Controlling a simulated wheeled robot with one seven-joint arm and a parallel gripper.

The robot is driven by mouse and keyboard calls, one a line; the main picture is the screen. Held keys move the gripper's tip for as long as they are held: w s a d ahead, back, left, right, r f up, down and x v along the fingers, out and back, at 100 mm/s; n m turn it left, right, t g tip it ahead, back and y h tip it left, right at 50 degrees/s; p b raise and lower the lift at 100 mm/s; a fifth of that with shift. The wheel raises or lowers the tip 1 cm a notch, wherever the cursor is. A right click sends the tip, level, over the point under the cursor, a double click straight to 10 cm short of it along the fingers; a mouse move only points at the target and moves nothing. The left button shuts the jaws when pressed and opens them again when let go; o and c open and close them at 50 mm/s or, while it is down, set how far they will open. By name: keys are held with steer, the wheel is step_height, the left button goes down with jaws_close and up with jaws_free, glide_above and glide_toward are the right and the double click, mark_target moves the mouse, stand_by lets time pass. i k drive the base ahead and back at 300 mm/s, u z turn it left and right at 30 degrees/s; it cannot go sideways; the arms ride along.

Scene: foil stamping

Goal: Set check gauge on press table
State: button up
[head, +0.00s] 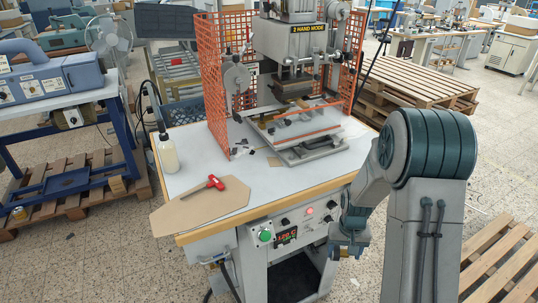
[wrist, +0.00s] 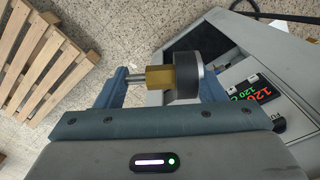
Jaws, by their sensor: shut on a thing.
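My gripper (wrist: 162,82) is shut on the check gauge (wrist: 186,80), a dark round body with a brass section and a thin silver stem, lying sideways between the two blue fingers in the wrist view. In the head view my gripper (head: 347,250) hangs low beside the front right of the press cabinet, below the tabletop; the gauge cannot be made out there. The press table (head: 225,171) has a pale top with a wooden edge. The foil press (head: 296,44) stands on its back part, with a bed plate (head: 310,145) under the head.
A red-handled tool (head: 214,182) lies on a brown board (head: 190,208) at the table's front left. A white bottle (head: 167,154) stands at the left edge. Orange mesh guards (head: 218,90) flank the press. Pallets (head: 490,262) lie on the floor at right.

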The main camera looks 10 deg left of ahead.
mark_target(365, 148)
steer(key=k, duration=0.85)
steer(key=z, duration=0.75)
steer(key=i, duration=0.55)
steer(key=z, duration=0.65)
steer(key=i, duration=0.75)
steer(key=u, duration=0.9)
steer(key=i, duration=0.55)
steer(key=u, duration=0.5)
